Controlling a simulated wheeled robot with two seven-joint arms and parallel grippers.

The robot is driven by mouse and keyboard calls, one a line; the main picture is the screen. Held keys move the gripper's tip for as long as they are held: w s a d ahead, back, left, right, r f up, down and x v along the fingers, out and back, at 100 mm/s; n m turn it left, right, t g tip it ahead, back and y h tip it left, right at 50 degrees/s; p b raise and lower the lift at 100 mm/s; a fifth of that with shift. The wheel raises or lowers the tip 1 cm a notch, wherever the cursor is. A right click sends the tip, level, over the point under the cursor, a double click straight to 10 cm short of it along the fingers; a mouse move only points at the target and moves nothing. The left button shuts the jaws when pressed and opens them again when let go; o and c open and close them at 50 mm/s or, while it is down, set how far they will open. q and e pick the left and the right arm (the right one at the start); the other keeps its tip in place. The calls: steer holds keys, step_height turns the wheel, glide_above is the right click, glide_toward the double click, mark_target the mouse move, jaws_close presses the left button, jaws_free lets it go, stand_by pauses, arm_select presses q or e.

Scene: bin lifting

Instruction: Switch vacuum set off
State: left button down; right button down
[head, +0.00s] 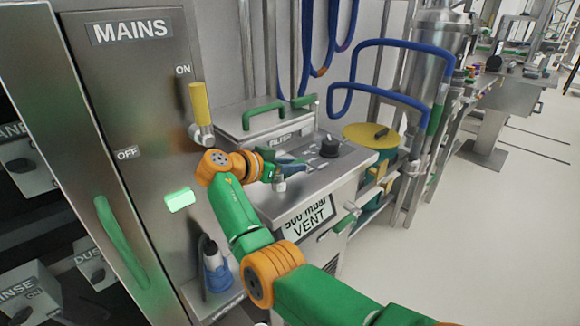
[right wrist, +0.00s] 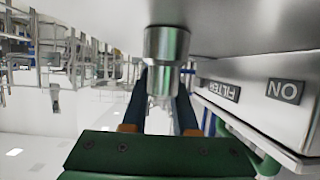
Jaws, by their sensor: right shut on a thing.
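The vacuum set (head: 325,192) is a steel cabinet with a grey top panel, a black knob (head: 329,147) and a "500 mbar VENT" label on its front. My right gripper (head: 290,164), with dark blue fingers, is over the left part of the top panel. In the right wrist view its fingers (right wrist: 162,88) are shut around a short metal switch piece, below a thicker metal collar (right wrist: 166,46). The switch's setting is hard to tell. My left gripper is out of view.
The MAINS cabinet (head: 150,75) stands at left, its yellow lever (head: 200,104) upright near ON. A green-handled filter lid (head: 240,128) lies behind my gripper. Blue hoses (head: 385,44) and a yellow-lidded vessel (head: 371,136) are behind.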

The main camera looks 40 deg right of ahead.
steer(key=shift+s+m+g, duration=0.15)
steer(key=shift+m+g, duration=0.15)
steer(key=shift+g, duration=0.1)
steer(key=c, duration=0.7)
jaws_free()
steer(key=shift+d+f, duration=0.1)
steer(key=shift+d, duration=0.1)
steer(key=b+v, duration=0.1)
steer(key=v, duration=0.6)
steer(key=shift+a, duration=0.1)
steer(key=shift+s, duration=0.1)
